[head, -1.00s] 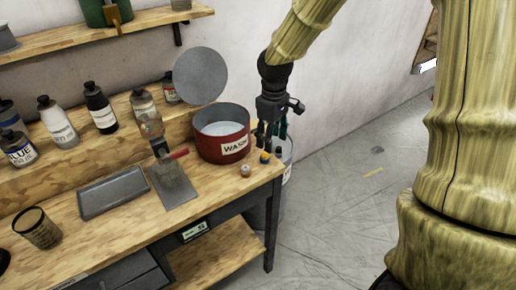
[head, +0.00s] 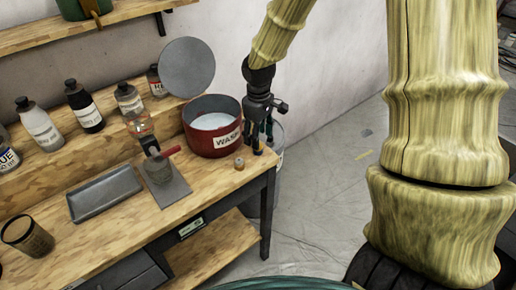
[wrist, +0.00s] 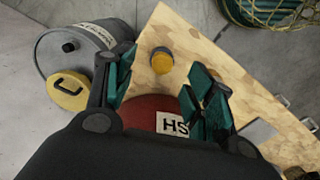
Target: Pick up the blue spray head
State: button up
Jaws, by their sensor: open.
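The blue spray head, a small short piece with a yellow-orange band, stands on the bench corner. My gripper (head: 262,140) points down over this corner, right of the red bucket. Its teal fingers are apart and empty in the wrist view (wrist: 165,80). I cannot tell whether they touch the piece.
A small orange-brown knob (head: 239,163) sits near the bench's front edge. A grey drum (wrist: 75,58) stands on the floor beside the bench.

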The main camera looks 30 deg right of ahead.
jog(key=shift+a+f+p, duration=0.1)
jog(key=shift+f+p, duration=0.6)
jog(key=shift+f, duration=1.8)
jog(key=c, duration=1.1)
